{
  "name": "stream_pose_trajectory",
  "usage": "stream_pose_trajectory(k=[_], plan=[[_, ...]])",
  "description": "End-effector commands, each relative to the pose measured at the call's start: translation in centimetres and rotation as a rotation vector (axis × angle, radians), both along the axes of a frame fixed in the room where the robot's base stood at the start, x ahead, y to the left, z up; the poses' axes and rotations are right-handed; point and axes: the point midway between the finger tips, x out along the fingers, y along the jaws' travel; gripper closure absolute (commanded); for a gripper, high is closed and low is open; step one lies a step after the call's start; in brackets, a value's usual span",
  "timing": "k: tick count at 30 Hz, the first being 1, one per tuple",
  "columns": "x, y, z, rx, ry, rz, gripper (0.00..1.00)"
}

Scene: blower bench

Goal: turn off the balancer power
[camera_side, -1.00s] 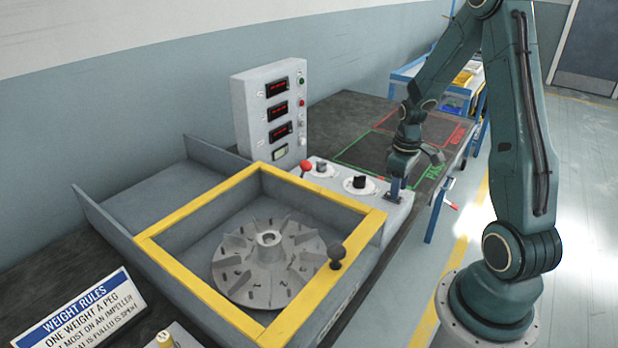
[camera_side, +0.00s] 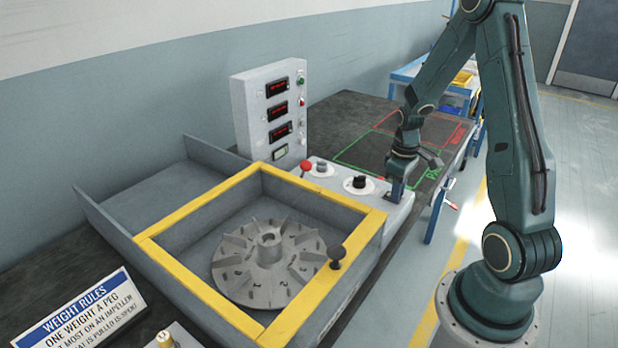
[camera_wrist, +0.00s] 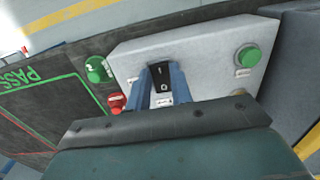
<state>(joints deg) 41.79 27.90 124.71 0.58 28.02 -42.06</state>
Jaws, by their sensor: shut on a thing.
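A black rocker switch (camera_wrist: 160,76) with light marks sits on the pale sloped control panel (camera_wrist: 205,48) in the wrist view. My gripper (camera_wrist: 162,84) has its two blue fingers down at the panel, one on each side of the switch, and is shut on it. In the side view my gripper (camera_side: 396,190) is at the right end of the control panel (camera_side: 332,183), and its fingers hide the switch there.
A yellow-framed balancer bay (camera_side: 372,225) holds a grey impeller (camera_side: 268,262). A display box (camera_side: 270,112) with lit red readouts stands behind. A green button (camera_wrist: 247,56) is on the panel's right; green (camera_wrist: 97,69) and red (camera_wrist: 117,102) knobs are left of it.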

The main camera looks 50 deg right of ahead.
Motion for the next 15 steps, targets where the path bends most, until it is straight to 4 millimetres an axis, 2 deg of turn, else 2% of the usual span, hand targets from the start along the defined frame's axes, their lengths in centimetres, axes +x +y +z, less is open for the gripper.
stream_pose_trajectory(k=[15], plan=[[0.73, -0.01, 0.11, -0.001, 0.232, 0.002, 1.0]])
